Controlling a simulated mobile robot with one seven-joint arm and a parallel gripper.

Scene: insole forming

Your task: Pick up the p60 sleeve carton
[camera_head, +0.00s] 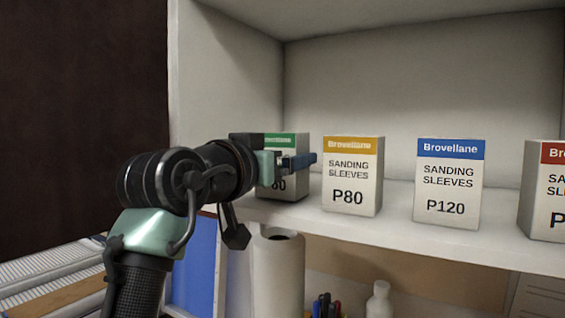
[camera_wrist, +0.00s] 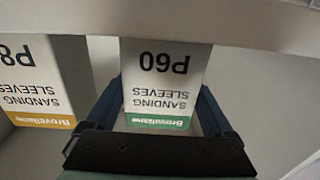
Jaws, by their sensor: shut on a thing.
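The P60 sleeve carton (camera_head: 290,190) is white with a green top band and stands on the shelf at the left end of the row. My gripper (camera_head: 289,162) is in front of it and covers much of its face in the head view. In the wrist view the carton (camera_wrist: 163,80) appears upside down, its P60 label readable. The fingers of my gripper (camera_wrist: 165,105) lie along both sides of the carton, shut on it. The carton appears upright at shelf level; whether its base touches the shelf is hard to tell.
The P80 carton (camera_head: 351,178) stands close on the right, with the P120 carton (camera_head: 448,185) and a red-banded carton (camera_head: 545,190) farther right. The shelf's left wall (camera_head: 230,90) is close to my gripper. Below are a paper roll (camera_head: 278,275) and a white bottle (camera_head: 379,300).

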